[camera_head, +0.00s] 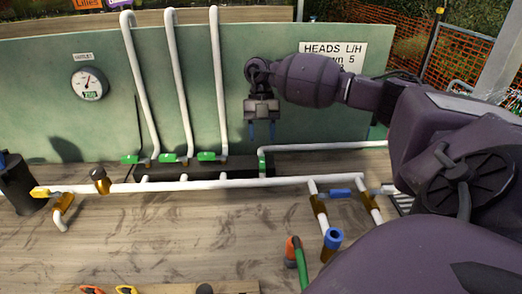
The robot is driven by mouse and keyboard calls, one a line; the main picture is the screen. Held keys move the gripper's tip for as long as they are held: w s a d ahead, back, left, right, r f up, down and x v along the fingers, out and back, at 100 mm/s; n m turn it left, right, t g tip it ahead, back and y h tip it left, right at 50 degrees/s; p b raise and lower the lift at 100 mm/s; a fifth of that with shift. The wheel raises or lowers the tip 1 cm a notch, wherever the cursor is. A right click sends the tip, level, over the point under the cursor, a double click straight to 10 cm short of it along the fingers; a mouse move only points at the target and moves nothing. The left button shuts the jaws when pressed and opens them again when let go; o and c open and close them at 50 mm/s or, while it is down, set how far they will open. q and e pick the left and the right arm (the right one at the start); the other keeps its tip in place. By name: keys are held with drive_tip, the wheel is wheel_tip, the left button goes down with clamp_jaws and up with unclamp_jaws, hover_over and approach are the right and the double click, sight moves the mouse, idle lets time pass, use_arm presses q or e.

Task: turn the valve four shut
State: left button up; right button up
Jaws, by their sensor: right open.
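Several valves with green handles stand along the dark manifold block (205,170) at the foot of the green panel. The three left green handles, such as the third valve's (208,156), point left at the feet of upright white pipes. The rightmost green handle (262,164) appears turned differently, pointing toward the camera or upright; no number is readable on it. My right gripper (262,133) hangs just above and behind this handle, blue fingertips pointing down, open and empty. It appears apart from the handle. My left gripper is not in view.
A white pipe (220,184) runs across the bench, with a yellow handle (48,191) at its left and a blue handle (340,193) at right. A round gauge (88,83) and a sign (333,54) are on the panel. Tools lie in front; the bench's left middle is clear.

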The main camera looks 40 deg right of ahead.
sight(262, 162)
drive_tip(key=shift+x, duration=3.7)
drive_tip(key=shift+c, duration=0.2)
clamp_jaws()
